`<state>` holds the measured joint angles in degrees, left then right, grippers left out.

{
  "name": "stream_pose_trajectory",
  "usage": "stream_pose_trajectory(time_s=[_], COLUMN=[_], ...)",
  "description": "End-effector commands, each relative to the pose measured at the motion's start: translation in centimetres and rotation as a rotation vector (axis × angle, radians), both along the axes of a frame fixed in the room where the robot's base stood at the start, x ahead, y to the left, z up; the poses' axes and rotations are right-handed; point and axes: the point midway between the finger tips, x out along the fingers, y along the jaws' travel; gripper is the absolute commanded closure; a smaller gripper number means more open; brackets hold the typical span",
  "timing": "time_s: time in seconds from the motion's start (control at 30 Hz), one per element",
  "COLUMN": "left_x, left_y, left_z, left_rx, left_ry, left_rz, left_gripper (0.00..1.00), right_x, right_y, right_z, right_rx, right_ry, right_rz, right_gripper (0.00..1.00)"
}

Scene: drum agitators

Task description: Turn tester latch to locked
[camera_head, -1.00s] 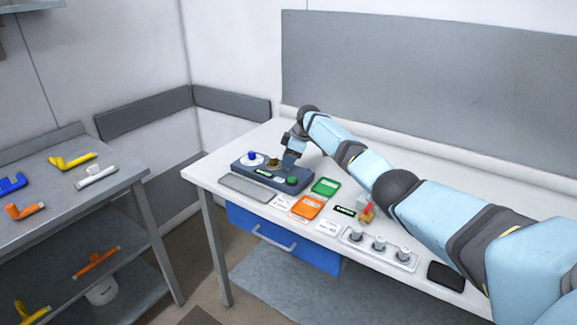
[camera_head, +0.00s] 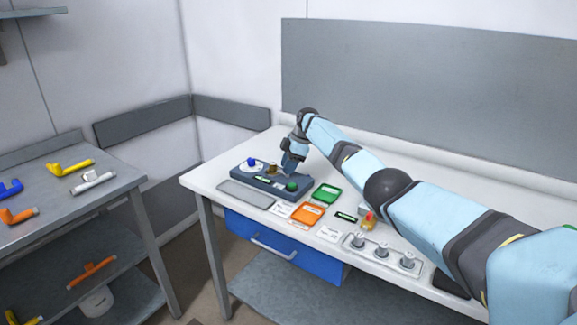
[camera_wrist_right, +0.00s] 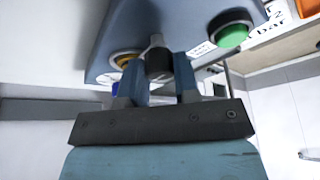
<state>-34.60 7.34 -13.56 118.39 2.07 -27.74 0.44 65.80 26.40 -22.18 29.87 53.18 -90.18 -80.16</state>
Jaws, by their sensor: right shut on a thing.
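The tester (camera_head: 264,185) is a dark blue-grey box on the white bench. It carries a blue knob on a white disc (camera_head: 251,163), a brass-coloured part (camera_head: 272,168) and a green button (camera_head: 292,187). My right gripper (camera_head: 290,170) is at the tester's back edge. In the right wrist view, its two fingers (camera_wrist_right: 161,78) are shut on a dark knob with a grey top, the latch (camera_wrist_right: 158,62), between the brass ring (camera_wrist_right: 125,58) and the green button (camera_wrist_right: 233,30). The fingers partly hide the latch, and I cannot read its setting. My left gripper is out of view.
A grey tray (camera_head: 246,195) lies before the tester. Green (camera_head: 326,195) and orange (camera_head: 307,214) trays, labels and a rack with grey knobs (camera_head: 383,250) are to its right. A side table with coloured pipe pieces (camera_head: 70,167) stands left.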

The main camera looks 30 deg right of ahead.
Motion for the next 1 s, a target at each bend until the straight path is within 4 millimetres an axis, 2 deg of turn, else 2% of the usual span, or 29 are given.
stream_pose_trajectory(time_s=[0.03,0.07,0.17,0.43,0.57,0.67,1.0], left_x=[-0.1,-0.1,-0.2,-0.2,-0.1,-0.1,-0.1], left_y=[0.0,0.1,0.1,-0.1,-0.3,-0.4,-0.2], left_z=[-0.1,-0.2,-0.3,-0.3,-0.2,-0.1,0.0], left_rx=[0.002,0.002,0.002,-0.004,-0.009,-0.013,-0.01], left_ry=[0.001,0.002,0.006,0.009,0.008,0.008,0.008], left_rz=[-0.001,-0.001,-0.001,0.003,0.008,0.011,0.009], left_gripper=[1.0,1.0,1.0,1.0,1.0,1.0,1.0], right_x=[0.0,0.0,0.0,0.0,-0.1,-0.3,-1.4], right_y=[0.0,0.0,0.0,0.0,-0.4,-0.9,-3.6], right_z=[-0.1,-0.1,-0.1,0.0,0.9,2.4,9.4], right_rx=[0.0,0.0,-0.001,0.0,-0.001,-0.001,-0.001], right_ry=[0.002,0.002,0.001,0.0,-0.002,-0.003,-0.003], right_rz=[0.002,0.002,0.0,0.0,-0.001,-0.001,0.0], right_gripper=[0.95,0.69,0.46,0.46,0.46,0.46,0.46])
